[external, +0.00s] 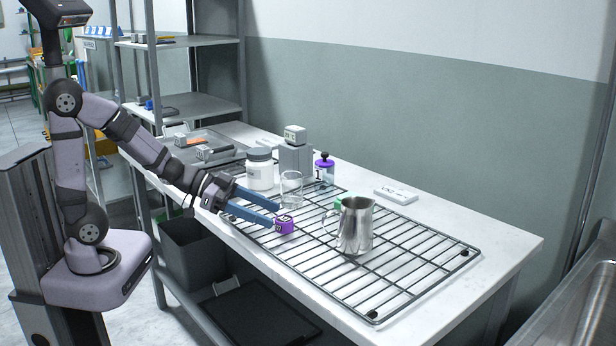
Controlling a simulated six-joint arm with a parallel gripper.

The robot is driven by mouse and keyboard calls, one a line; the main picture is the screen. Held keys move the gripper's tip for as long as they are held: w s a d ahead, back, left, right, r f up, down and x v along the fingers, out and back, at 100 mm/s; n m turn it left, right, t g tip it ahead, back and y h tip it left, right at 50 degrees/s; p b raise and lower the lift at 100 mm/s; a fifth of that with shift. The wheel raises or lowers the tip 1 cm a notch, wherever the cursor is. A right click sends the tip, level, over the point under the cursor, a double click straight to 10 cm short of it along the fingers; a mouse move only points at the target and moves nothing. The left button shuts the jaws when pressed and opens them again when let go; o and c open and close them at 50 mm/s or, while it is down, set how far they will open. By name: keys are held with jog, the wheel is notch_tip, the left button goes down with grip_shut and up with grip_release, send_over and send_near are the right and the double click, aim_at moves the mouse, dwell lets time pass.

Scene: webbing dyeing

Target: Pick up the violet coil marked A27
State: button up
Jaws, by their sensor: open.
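A small violet coil (285,226) sits on the dark wire rack (400,292) near its front left part. A pale label shows on it, but its marking is too small to read. My gripper (277,218) has two long blue fingers and is open. It reaches in from the left, low over the rack, with its fingertips at the coil. I cannot tell whether the fingers touch the coil or how far it lies between them.
A steel pitcher (355,226) stands right of the coil, partly hiding a green item (341,201). Behind the gripper are a glass beaker (291,190), a white jar (260,170) and a violet-capped bottle (324,171). The rack's right part is clear.

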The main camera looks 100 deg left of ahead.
aim_at(281, 219)
jog(key=shift+w+p, duration=0.2)
jog(key=shift+p, duration=0.15)
jog(key=w+p, duration=0.1)
jog(key=p, duration=0.2)
jog(key=shift+w+d+p, duration=0.15)
jog(key=shift+w+p, duration=0.15)
jog(key=shift+p, duration=0.05)
jog(key=p, duration=0.2)
jog(key=shift+w+f+p, duration=0.25)
jog(key=shift+w+p, duration=0.05)
jog(key=shift+w, duration=0.1)
jog(key=shift+w+f, duration=0.2)
jog(key=shift+f, duration=0.1)
jog(key=shift+x, duration=0.95)
jog(key=shift+c, duration=0.3)
jog(key=c, duration=1.1)
